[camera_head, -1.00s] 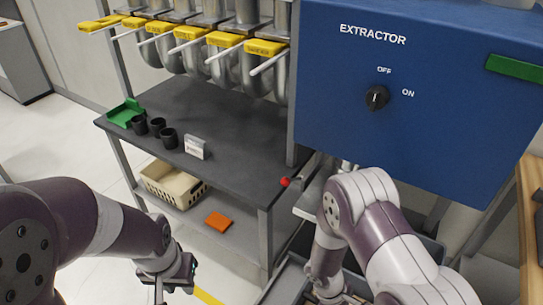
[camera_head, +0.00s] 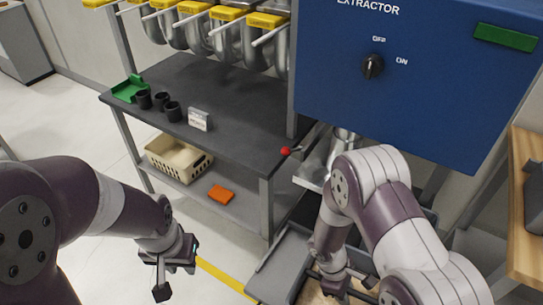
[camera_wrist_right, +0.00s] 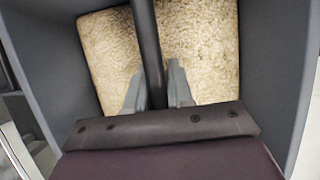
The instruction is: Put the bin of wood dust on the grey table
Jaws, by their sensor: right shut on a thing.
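The bin (camera_head: 277,268) is a grey open box at the bottom of the head view, partly hidden by my right arm. Pale wood dust (camera_wrist_right: 200,50) fills its floor in the right wrist view. A dark bar (camera_wrist_right: 146,40) runs across above the dust. My right gripper (camera_wrist_right: 160,90) is shut on this bar, one finger on each side. The grey table (camera_head: 225,105) has a dark grey top and stands left of the extractor. My left gripper (camera_head: 165,285) hangs in front of the table's left part, clear of it; its finger gap is unclear.
Black cups (camera_head: 160,102), a green tray (camera_head: 130,88) and a small white sign (camera_head: 199,119) stand on the tabletop's left half; its right half is clear. A cream basket (camera_head: 178,160) is below. The blue extractor (camera_head: 430,90) and a red knob (camera_head: 286,150) border the right side.

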